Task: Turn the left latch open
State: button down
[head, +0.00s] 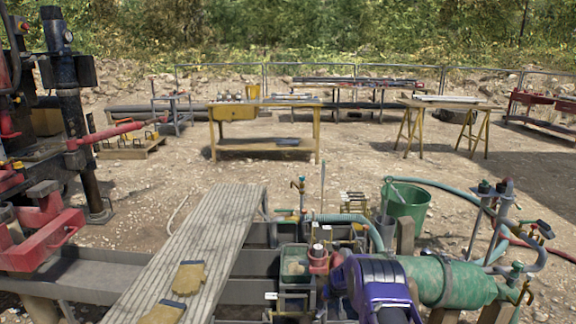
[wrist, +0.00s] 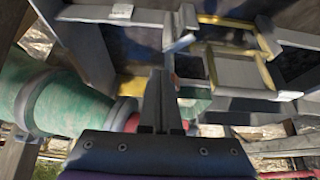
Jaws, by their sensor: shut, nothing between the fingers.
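My gripper (wrist: 162,78) shows in the wrist view with its two grey fingers together and nothing between them. Its tips point at a grey metal tank structure. Just beyond the tips is a small pale metal piece (wrist: 180,43), possibly a latch; I cannot tell whether it is the left one or whether the fingers touch it. A yellow-edged metal frame (wrist: 212,68) lies right of the tips. In the head view my purple arm reaches over the tank area and hides the fingers. The grey tank wall (head: 245,291) shows left of it. No latch is clearly readable there.
A green cylinder (head: 450,283) lies right of my arm, and it fills the left of the wrist view (wrist: 60,105). A green bucket (head: 407,205), hoses and valve pipes (head: 490,225) stand close behind. A plank walkway (head: 205,235) with work gloves (head: 188,278) runs left.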

notch_tip(320, 180, up, 6)
jog(key=p, duration=0.2)
jog(key=shift+s+p, duration=0.15)
jog(key=shift+p, duration=0.25)
jog(key=shift+a, duration=0.1)
notch_tip(320, 180, down, 6)
jog(key=a+b, duration=0.2)
jog(key=b, duration=0.1)
jog(key=shift+a, duration=0.25)
dwell(0.3)
jog(key=shift+w+d, duration=0.1)
jog(key=shift+w, duration=0.3)
dwell(0.5)
